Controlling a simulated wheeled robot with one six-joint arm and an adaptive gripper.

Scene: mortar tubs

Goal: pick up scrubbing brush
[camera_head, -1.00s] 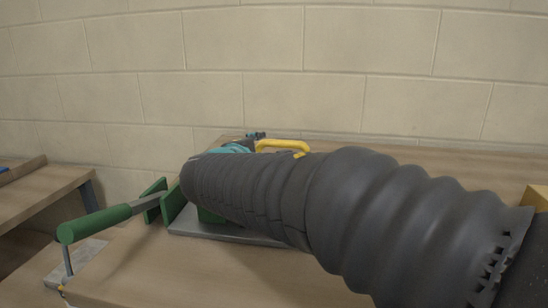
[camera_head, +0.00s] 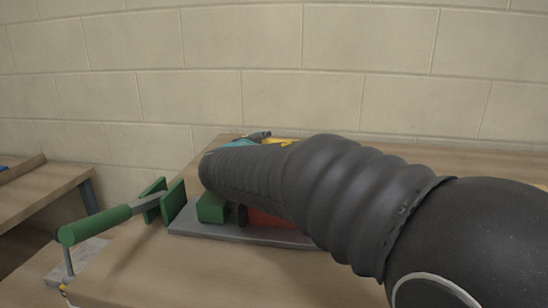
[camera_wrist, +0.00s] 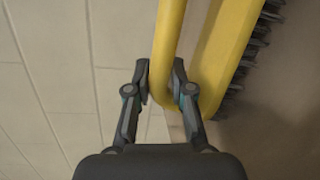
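The scrubbing brush is yellow with dark bristles. In the wrist view its yellow body (camera_wrist: 222,55) runs along the right with the bristles facing right, and its looped handle (camera_wrist: 166,45) lies left of the body. My gripper (camera_wrist: 162,82) has one finger on each side of the handle's near end, with the right finger in the space between handle and body. The fingers are apart and close to the handle; firm contact cannot be made out. In the head view only a small yellow part of the brush (camera_head: 281,141) shows behind my arm, and my gripper is hidden.
A red block (camera_head: 268,219) and a teal item (camera_head: 240,142) sit partly behind my arm. The wooden bench (camera_head: 215,270) is clear in front; a block wall stands behind.

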